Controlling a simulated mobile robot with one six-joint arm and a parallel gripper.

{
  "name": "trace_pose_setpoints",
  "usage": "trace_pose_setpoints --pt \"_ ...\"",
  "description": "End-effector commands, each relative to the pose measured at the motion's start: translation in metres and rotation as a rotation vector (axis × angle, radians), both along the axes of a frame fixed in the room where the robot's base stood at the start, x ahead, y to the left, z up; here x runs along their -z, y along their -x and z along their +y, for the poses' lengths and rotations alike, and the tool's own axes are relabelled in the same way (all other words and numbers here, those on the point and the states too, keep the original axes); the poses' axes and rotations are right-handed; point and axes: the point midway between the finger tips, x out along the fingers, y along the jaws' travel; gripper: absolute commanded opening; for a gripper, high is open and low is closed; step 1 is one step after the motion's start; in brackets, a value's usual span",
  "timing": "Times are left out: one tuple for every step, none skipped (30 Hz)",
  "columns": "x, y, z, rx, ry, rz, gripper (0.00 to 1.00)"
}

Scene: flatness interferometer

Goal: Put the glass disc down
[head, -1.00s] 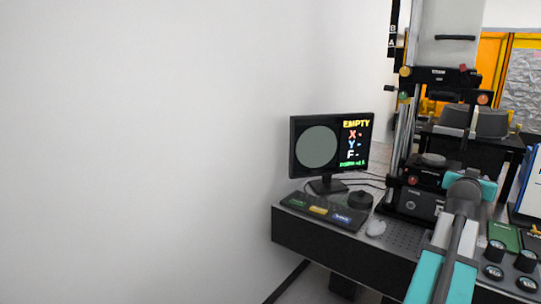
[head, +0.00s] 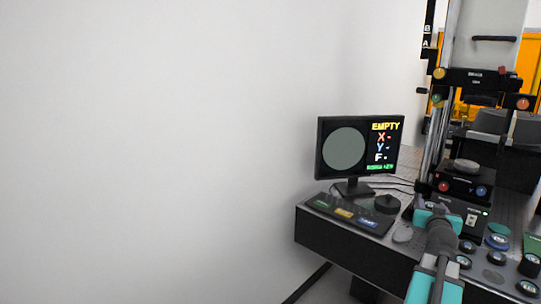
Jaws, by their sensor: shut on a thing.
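The end part of my arm (head: 440,238) reaches in from the lower right, over the front edge of the black bench. My gripper's jaws do not show; they seem hidden behind the wrist. No glass disc can be made out in any jaws. The interferometer (head: 463,188) stands behind my wrist, with a grey round piece on top of its low black unit; I cannot tell whether that piece is glass. The monitor (head: 390,147) to the left reads EMPTY beside a plain grey circle.
A panel with coloured labels (head: 345,213), a black round knob (head: 387,204) and a grey mouse (head: 402,235) lie on the bench left of my wrist. Several small round pieces stand at the right, one blue-rimmed (head: 497,241). A bare white wall fills the left.

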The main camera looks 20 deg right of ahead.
Motion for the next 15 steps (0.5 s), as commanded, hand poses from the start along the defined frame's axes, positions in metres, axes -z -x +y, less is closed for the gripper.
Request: trace_pose_setpoints --pt "0.005 -0.006 0.006 -0.017 -0.002 -0.001 0.16" --pt "0.007 -0.009 0.009 -0.027 -0.002 -0.001 0.16" --pt "0.011 -0.013 0.012 -0.039 -0.002 -0.001 0.16" --pt "0.013 -0.016 0.015 -0.05 -0.002 -0.001 0.16" --pt "0.015 -0.019 0.018 -0.06 -0.003 -0.002 0.16" --pt "0.018 -0.024 0.022 -0.074 -0.003 -0.002 0.16" --pt "0.02 -0.027 0.025 -0.085 -0.002 -0.001 0.16" --pt "0.023 -0.03 0.028 -0.095 -0.002 0.0 0.16" --pt "0.026 -0.034 0.033 -0.109 -0.001 -0.001 0.16" --pt "0.029 -0.038 0.036 -0.12 -0.001 -0.001 0.16" --pt "0.031 -0.041 0.04 -0.132 -0.002 -0.001 0.16" --pt "0.034 -0.046 0.044 -0.148 -0.003 -0.001 0.16" --pt "0.037 -0.049 0.048 -0.16 -0.003 -0.001 0.16" --pt "0.039 -0.052 0.052 -0.172 -0.002 -0.002 0.16" --pt "0.042 -0.057 0.056 -0.188 -0.003 -0.002 0.16"
